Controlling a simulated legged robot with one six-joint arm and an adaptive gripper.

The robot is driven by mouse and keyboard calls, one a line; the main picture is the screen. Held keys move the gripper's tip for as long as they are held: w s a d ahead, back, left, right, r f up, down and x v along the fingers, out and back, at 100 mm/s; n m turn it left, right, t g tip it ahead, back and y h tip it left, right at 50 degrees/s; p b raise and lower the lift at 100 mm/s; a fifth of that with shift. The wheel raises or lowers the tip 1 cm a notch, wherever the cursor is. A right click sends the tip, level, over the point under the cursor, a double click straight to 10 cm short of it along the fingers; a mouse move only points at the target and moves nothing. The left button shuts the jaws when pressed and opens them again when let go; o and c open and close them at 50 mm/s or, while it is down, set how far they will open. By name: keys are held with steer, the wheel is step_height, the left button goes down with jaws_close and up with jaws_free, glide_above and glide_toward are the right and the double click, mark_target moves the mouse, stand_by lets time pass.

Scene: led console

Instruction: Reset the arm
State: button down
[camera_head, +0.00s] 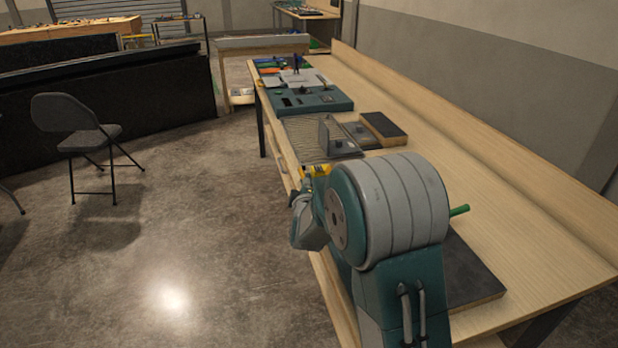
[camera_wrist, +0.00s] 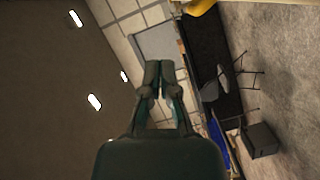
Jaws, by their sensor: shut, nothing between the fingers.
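My arm (camera_head: 390,215) stands large in the front of the head view, with a grey ringed joint and teal links, over the near part of the workbench. My gripper (camera_wrist: 159,70) shows in the wrist view with its two dark fingers together and nothing between them. The view there is turned on its side, with ceiling lights at left and floor at right. In the head view I cannot make out the fingers. A teal console (camera_head: 312,101) sits on the workbench, well beyond my arm.
The long wooden workbench (camera_head: 480,175) runs along the right wall. A ribbed grey fixture (camera_head: 302,137) and a dark-topped block (camera_head: 384,129) lie on it. A dark board (camera_head: 462,275) and a green rod (camera_head: 459,210) are beside my arm. A folding chair (camera_head: 75,125) stands on open floor at left.

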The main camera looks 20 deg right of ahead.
steer(key=s+a+r+m+g+y, duration=0.1)
steer(key=s+r+m+g+y, duration=0.1)
steer(key=s+r, duration=0.35)
steer(key=s+a+r+m+g+y, duration=0.1)
steer(key=s+r+m+g+y, duration=0.1)
steer(key=s, duration=0.6)
steer(key=s+m+g, duration=0.7)
steer(key=s, duration=1.9)
steer(key=shift+s+f+m, duration=0.15)
steer(key=shift+s+m, duration=0.05)
steer(key=shift+m, duration=0.2)
